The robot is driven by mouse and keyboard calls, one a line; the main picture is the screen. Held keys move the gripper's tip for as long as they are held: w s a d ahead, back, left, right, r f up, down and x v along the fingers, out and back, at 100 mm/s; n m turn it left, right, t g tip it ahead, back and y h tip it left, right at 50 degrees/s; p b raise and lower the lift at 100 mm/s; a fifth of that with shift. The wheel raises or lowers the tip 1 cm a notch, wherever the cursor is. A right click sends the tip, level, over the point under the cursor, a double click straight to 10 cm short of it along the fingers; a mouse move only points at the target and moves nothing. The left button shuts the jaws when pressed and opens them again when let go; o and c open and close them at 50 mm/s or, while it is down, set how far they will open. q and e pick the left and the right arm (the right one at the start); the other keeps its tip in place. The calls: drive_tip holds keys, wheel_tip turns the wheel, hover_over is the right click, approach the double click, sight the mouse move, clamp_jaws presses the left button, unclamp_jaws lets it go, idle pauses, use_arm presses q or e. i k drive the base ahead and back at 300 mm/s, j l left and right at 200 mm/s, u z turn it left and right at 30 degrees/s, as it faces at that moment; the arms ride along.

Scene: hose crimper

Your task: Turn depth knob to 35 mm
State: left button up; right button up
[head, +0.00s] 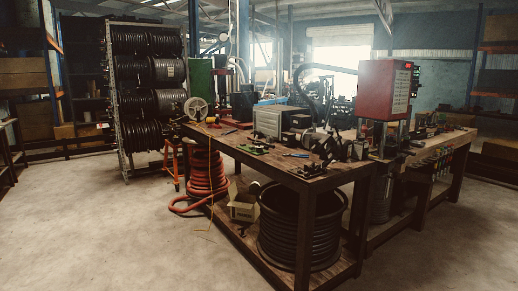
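No depth knob can be made out at this distance, and no 35 mm marking is readable. A red machine with a pale panel (386,90) stands at the right part of the workbench, on metal columns. It may be the crimper, but I cannot tell. A grey boxy machine (272,120) sits on the middle of the wooden workbench (322,180) and may also carry controls. Neither of my grippers is in view.
A black hose coil (300,228), a red hose coil (205,175) and a cardboard box (243,205) lie under the bench. A rack of black hose reels (148,85) stands at the left. The concrete floor (110,235) is clear at front left.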

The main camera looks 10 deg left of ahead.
sight(259, 148)
drive_tip(key=i+j+u, duration=0.3)
drive_tip(key=i, duration=0.3)
drive_tip(key=i+j+u, duration=0.35)
drive_tip(key=i, duration=0.3)
drive_tip(key=i+u, duration=0.3)
drive_tip(key=i, duration=0.35)
drive_tip(key=i+z, duration=0.25)
drive_tip(key=i, duration=0.2)
drive_tip(key=i+j+z, duration=0.25)
drive_tip(key=i, duration=0.2)
drive_tip(key=i+j+z, duration=0.25)
drive_tip(key=i, duration=0.15)
drive_tip(key=i+j+z, duration=0.15)
drive_tip(key=z, duration=0.2)
drive_tip(key=i+j+z, duration=0.2)
drive_tip(key=z, duration=0.2)
drive_tip(key=i+j+z, duration=0.35)
drive_tip(key=k+l, duration=0.05)
